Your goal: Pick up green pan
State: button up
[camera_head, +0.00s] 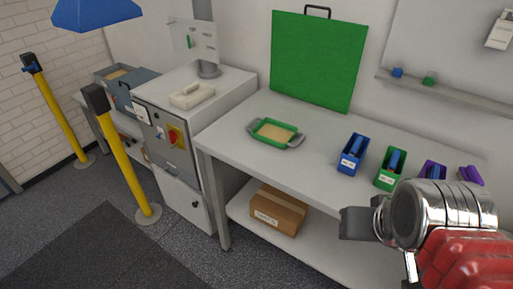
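The green pan (269,142) sits upright on the light grey workbench (235,155), near its left end. It is shallow, with grey handles at both ends and a beige layer inside. My gripper (356,223) is at the lower right, in front of the bench and well to the right of the pan. A dark grey part of it sticks out left from a silver wrist on a red arm. It is apart from the pan. Whether its fingers are open or shut does not show.
Blue (351,160), green (390,173) and purple bins stand on the bench, right of the pan. A green board (317,62) leans behind it. A grey cabinet (163,137) stands left. A cardboard box (279,211) lies on the lower shelf. Yellow posts (125,165) stand left.

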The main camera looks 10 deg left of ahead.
aim_at(277, 134)
jog(key=u, duration=0.35)
jog(key=k, duration=0.8)
jog(key=u, duration=0.05)
jog(key=i, duration=1.6)
jog(key=u, duration=0.75)
jog(key=i, duration=0.4)
jog(key=u, duration=0.3)
